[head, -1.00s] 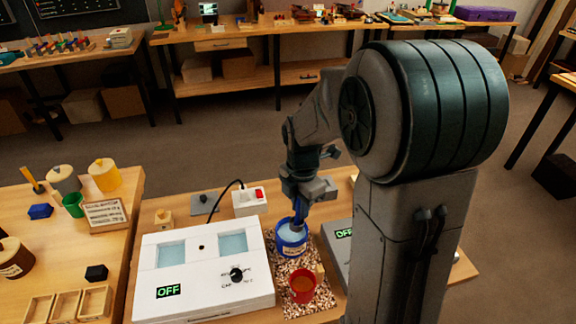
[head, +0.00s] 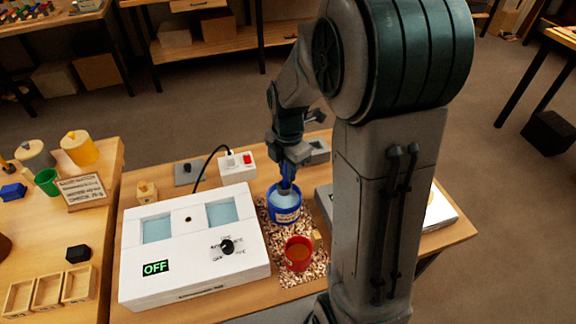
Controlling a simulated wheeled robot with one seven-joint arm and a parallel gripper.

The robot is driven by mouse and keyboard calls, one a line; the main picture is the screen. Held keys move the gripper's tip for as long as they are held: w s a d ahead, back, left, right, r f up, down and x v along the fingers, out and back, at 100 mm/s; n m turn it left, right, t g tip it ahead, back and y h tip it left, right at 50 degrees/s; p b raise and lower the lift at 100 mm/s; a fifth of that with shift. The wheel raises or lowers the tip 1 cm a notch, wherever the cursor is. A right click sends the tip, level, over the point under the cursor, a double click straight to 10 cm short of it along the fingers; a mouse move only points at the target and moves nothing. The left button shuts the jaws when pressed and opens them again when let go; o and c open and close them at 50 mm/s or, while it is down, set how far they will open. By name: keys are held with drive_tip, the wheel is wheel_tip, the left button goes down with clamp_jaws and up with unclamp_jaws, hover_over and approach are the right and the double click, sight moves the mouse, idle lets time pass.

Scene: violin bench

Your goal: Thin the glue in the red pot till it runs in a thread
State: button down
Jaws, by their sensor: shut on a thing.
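The red pot (head: 298,255) stands on a speckled mat (head: 316,272) and holds brown-orange glue. A blue pot (head: 285,212) with a pale label stands behind it on the same mat and holds pale blue liquid. My gripper (head: 287,183) points down over the blue pot, shut on a slim blue thing that reaches into the pot's mouth. I cannot tell whether this is a separate tool or part of the pot. Its lower end is hidden. The red pot stands apart from the gripper.
A white two-basin unit (head: 195,270) reading OFF stands left of the mat. A white switch box (head: 238,163) with a cable is behind it. My arm partly covers a grey device at right. The left bench (head: 105,170) holds jars, a green cup (head: 47,182) and small trays.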

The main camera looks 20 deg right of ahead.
sight(287, 188)
wheel_tip(287, 188, down, 8)
drive_tip(key=b, duration=0.5)
drive_tip(key=shift+r, duration=0.15)
drive_tip(key=shift+r, duration=0.15)
idle(0.4)
wheel_tip(287, 188, up, 14)
drive_tip(key=p, duration=1)
drive_tip(key=shift+f, duration=0.2)
